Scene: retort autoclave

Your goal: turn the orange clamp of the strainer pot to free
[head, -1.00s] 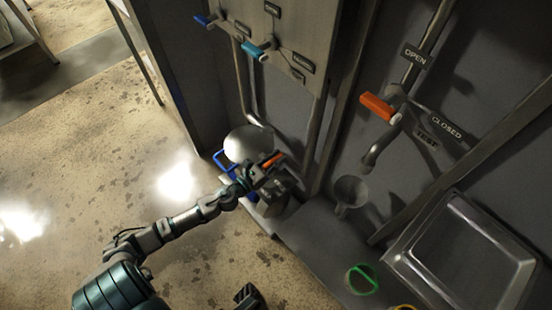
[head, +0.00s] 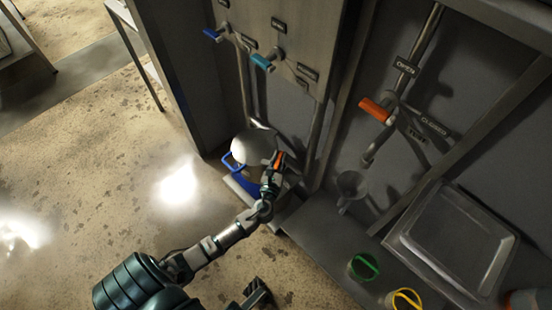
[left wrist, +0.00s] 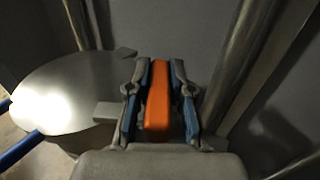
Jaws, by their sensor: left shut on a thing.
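The strainer pot stands low against the wall in the head view, with a pale round lid (head: 254,148) and a blue handle (head: 232,162) on its left. Its orange clamp (head: 279,158) is a short bar at the lid's right side. My left gripper (head: 275,166) is at the clamp. In the left wrist view the clamp (left wrist: 158,103) lies between the two blue-lined fingers, and the grey lid (left wrist: 65,95) is to the left. The gripper is shut on the clamp. A dark part at the bottom of the head view looks like my right gripper (head: 257,294); its jaws are unclear.
An orange valve lever (head: 375,109) with OPEN and CLOSED labels, and blue (head: 213,33) and teal (head: 262,61) levers, are on the wall. A funnel (head: 351,186), a metal tray (head: 458,236) and green (head: 363,267) and yellow (head: 404,299) handled items stand to the right.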

